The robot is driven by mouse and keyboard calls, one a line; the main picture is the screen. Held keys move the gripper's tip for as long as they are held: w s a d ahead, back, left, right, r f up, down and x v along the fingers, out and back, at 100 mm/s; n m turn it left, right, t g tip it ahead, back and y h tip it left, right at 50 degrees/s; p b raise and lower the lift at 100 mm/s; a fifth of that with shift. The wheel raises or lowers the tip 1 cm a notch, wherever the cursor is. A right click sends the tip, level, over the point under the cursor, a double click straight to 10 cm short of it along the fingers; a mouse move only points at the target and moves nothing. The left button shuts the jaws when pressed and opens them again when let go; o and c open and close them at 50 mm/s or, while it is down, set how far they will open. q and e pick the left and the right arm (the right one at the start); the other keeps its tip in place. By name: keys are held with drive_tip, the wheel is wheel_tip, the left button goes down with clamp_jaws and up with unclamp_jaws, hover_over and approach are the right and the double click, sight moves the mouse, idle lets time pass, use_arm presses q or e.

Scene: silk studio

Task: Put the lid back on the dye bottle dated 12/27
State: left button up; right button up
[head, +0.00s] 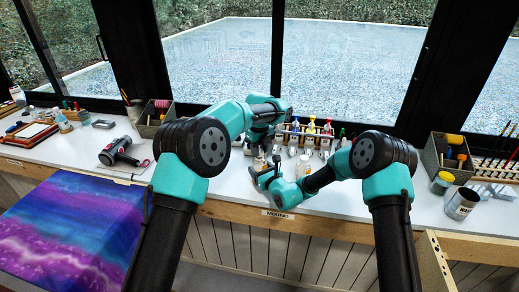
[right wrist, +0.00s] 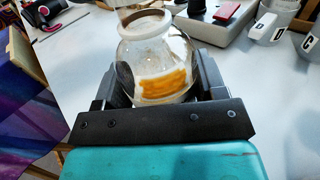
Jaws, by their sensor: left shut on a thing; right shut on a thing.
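A pale, see-through dye bottle (right wrist: 150,60) with an orange patch on its front stands upright between the fingers of my right gripper (right wrist: 155,88) in the right wrist view. That gripper is shut on it. In the head view the bottle (head: 259,163) is small, near the table's front edge, with my right gripper (head: 266,176) around it. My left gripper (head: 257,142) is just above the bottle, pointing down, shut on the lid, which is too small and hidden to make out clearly. No date on the bottle can be read.
A grey bin (head: 435,150) and a metal can (head: 461,204) are at the right. A black tool (head: 120,152) lies at the left. The table's front edge (head: 300,212) is close to the bottle.

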use_arm(q)
drive_tip(key=shift+f, duration=0.35)
use_arm(e)
clamp_jaws()
use_arm(q)
drive_tip(key=m, duration=0.4)
drive_tip(key=shift+m, duration=0.4)
drive_tip(key=m, duration=0.5)
drive_tip(key=o, duration=0.9)
drive_tip(key=shift+r, duration=2.2)
